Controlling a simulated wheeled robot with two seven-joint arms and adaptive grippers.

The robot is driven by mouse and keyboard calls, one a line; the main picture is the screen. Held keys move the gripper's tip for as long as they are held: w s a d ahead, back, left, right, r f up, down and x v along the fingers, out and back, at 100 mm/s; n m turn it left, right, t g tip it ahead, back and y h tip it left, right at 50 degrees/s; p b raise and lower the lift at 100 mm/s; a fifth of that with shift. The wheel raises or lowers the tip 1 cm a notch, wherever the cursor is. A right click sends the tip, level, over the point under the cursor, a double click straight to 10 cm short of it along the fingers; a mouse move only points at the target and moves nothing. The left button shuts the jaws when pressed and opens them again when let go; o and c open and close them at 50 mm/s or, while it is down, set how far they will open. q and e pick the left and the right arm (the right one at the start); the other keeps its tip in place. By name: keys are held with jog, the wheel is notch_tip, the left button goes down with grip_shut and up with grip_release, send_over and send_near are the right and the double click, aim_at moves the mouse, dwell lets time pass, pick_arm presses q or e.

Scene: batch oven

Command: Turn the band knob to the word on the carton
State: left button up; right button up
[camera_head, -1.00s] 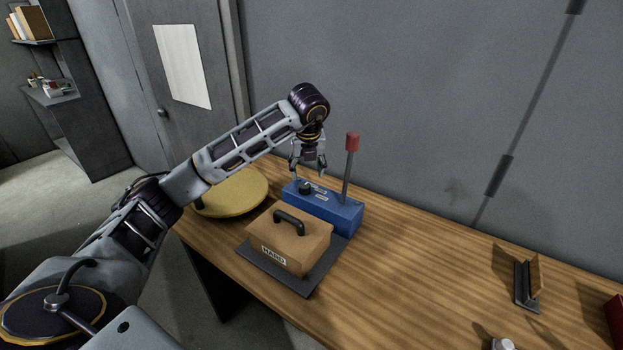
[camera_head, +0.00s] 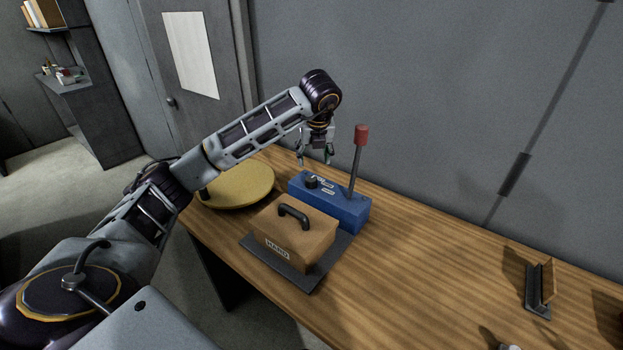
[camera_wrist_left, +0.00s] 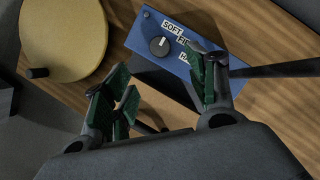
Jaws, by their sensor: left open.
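A brown carton (camera_head: 318,241) with a dark handle carries a label (camera_head: 278,248) that appears to read HARD. Behind it stands a blue control box (camera_head: 345,211) with a black round knob (camera_head: 312,181). In the left wrist view the knob (camera_wrist_left: 159,46) has a white mark on its upper right side, toward the SOFT label (camera_wrist_left: 173,27). Two more labels, partly hidden by a finger, start with FI and HA. My left gripper (camera_head: 314,160) is open and empty, above the box near the knob, apart from it. My right gripper is not in view.
A lever with a red grip (camera_head: 361,134) rises from the box beside my left gripper. A yellow round disc (camera_head: 240,185) lies left of the box. The carton sits on a dark plate (camera_head: 301,280). A small stand (camera_head: 538,290) is at the right; the table between is clear.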

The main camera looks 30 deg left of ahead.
pick_arm(q)
notch_tip(320, 180, down, 2)
jog(key=b, duration=0.3)
send_over(311, 179)
jog(key=s+d, duration=0.2)
notch_tip(311, 179, down, 4)
jog(key=shift+a+f, duration=0.1)
jog(key=shift+f, duration=0.1)
jog(key=shift+w+a+f+b, duration=0.1)
jog(key=shift+w+f+b, duration=0.05)
jog(key=shift+f+b, duration=0.2)
jog(key=shift+b+x, duration=0.5)
jog(key=shift+x, duration=0.65)
jog(key=shift+w+a+f+b, duration=0.2)
jog(key=shift+f+b, duration=0.15)
jog(key=shift+f, duration=0.3)
jog(key=shift+w+a+f+b, duration=0.2)
jog(key=shift+f+b, duration=0.1)
jog(key=shift+f, duration=0.45)
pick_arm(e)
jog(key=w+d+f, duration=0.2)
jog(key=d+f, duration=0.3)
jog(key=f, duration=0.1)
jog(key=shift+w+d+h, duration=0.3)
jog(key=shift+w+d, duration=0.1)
